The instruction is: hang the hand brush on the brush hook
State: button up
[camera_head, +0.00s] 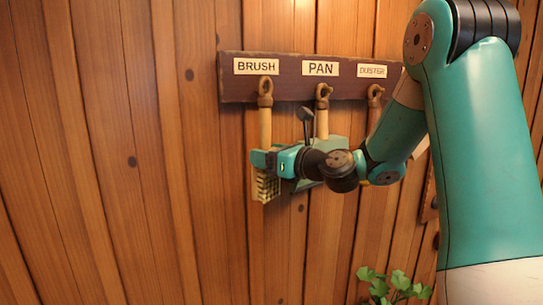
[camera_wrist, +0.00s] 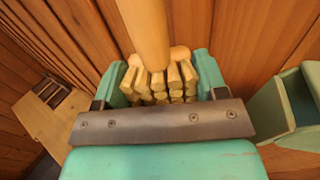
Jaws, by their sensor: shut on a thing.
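The hand brush has a pale wooden handle (camera_head: 265,126) and a head of yellowish bristles (camera_head: 266,188). It is upright under the BRUSH label. Its handle top meets the brown brush hook (camera_head: 265,91); I cannot tell whether its loop is around the hook or only in front of it. My gripper (camera_head: 265,160) is shut on the brush head. In the wrist view, my teal fingers (camera_wrist: 160,82) stand on both sides of the bristles (camera_wrist: 155,85), with the handle (camera_wrist: 146,30) rising away. The hook is not seen there.
A dark rack board (camera_head: 296,91) on the plank wall carries BRUSH, PAN and DUSTER labels. A duster handle hangs under DUSTER (camera_head: 374,117). A plant (camera_head: 398,285) is below.

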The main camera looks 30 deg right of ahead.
jog(key=shift+w+d, duration=0.25)
jog(key=shift+w, duration=0.85)
jog(key=shift+c, duration=0.5)
jog(key=shift+w+d+f+p, duration=0.1)
jog(key=shift+w+f+p, duration=0.4)
jog(key=shift+w+f, duration=0.1)
jog(key=o, duration=1.2)
jog(key=shift+c, duration=0.2)
